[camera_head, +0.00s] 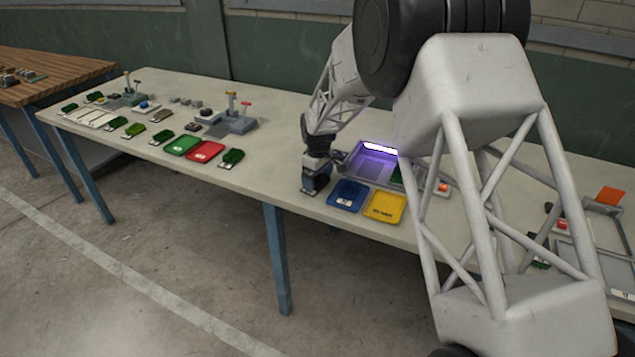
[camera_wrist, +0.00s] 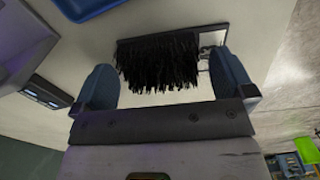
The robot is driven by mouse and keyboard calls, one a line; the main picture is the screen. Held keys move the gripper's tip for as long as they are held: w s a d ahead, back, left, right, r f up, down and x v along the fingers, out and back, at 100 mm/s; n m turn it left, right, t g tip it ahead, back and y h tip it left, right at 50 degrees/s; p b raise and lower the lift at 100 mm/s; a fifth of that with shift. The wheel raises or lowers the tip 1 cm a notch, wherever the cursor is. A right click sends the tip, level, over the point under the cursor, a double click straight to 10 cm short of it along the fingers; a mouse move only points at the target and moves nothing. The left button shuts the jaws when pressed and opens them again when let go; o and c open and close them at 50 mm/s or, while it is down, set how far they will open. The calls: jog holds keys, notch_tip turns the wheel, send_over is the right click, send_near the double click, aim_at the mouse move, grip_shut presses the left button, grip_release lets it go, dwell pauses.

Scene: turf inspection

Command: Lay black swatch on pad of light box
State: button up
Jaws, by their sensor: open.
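The black swatch (camera_wrist: 158,66), with shaggy black pile on a flat dark backing and a pale label part at its right, lies on the table in the wrist view. My gripper (camera_wrist: 163,72) is open, with one blue finger on each side of the swatch and visible gaps. In the head view my gripper (camera_head: 316,184) is low over the table's front edge, left of the blue tray; the swatch cannot be made out there. The light box (camera_head: 368,164) glows purple behind the trays. My arm partly hides it, and its pad is not clearly visible.
A blue tray (camera_head: 348,195) and a yellow tray (camera_head: 385,207) stand in front of the light box. Farther left are a green tray (camera_head: 183,145), a red tray (camera_head: 205,151) and several green swatches.

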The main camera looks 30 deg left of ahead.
aim_at(318, 177)
jog(key=c, duration=0.9)
jog(key=shift+c, duration=0.2)
jog(key=shift+r, duration=0.7)
notch_tip(318, 177, up, 2)
jog(key=shift+r, duration=0.15)
jog(key=s+d+r, duration=0.1)
jog(key=s+d, duration=0.8)
jog(key=s, duration=0.3)
jog(key=shift+s+d+r, duration=0.15)
jog(key=shift+s+d, duration=0.15)
jog(key=shift+s, duration=0.1)
